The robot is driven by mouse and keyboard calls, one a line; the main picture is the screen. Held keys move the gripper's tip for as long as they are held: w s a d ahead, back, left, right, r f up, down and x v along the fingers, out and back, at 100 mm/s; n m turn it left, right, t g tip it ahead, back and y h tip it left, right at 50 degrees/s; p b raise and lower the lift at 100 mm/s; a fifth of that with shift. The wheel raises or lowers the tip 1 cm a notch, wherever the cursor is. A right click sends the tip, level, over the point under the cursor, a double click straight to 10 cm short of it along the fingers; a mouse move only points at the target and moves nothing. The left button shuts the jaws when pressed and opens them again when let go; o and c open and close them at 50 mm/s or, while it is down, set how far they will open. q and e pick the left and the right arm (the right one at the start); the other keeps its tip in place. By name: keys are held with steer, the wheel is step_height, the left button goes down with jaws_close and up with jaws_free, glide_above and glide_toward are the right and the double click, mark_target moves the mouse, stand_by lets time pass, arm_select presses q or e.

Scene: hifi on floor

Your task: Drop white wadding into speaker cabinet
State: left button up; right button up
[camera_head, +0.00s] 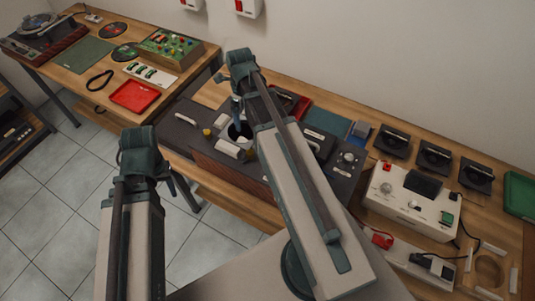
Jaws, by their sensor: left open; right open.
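A dark speaker cabinet (205,152) with a wood-coloured side lies on the bench, its round opening facing up. A white piece (243,140), perhaps wadding, shows in or at the opening, partly hidden by my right arm. A white roll-shaped piece (228,148) lies on the cabinet's top beside the opening; I cannot tell whether it is wadding. My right gripper (237,112) is open and points down over the opening, with nothing visible between its fingers. My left gripper (184,190) is open and empty, low in front of the bench edge.
Yellow knobs (207,132) stand on the cabinet. Black parts (434,156) line the back. Another bench at left holds a red tray (134,96) and a turntable (38,28).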

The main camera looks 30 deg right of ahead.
arm_select(q)
step_height(320, 180, up, 11)
steer(key=p, duration=0.9)
steer(key=shift+p, duration=0.35)
arm_select(e)
step_height(320, 180, up, 11)
arm_select(q)
steer(key=shift+f, duration=0.1)
arm_select(e)
steer(key=shift+f, duration=0.1)
arm_select(q)
step_height(320, 180, down, 10)
steer(key=b, duration=0.9)
steer(key=shift+r+b, duration=0.2)
steer(key=shift+b, duration=0.1)
arm_select(e)
steer(key=s+a+f+n, duration=0.3)
steer(key=a+n, duration=0.4)
steer(key=n, duration=0.4)
steer(key=s+a+f+n, duration=0.3)
steer(key=s+a+n, duration=0.2)
steer(key=n, duration=0.6)
steer(key=s+a+f+n+h, duration=0.1)
steer(key=s+a+f+n, duration=0.2)
steer(key=a+n, duration=0.6)
steer(key=shift+s+f+n, duration=0.25)
steer(key=shift+s+n, duration=0.65)
steer(key=shift+n, duration=0.4)
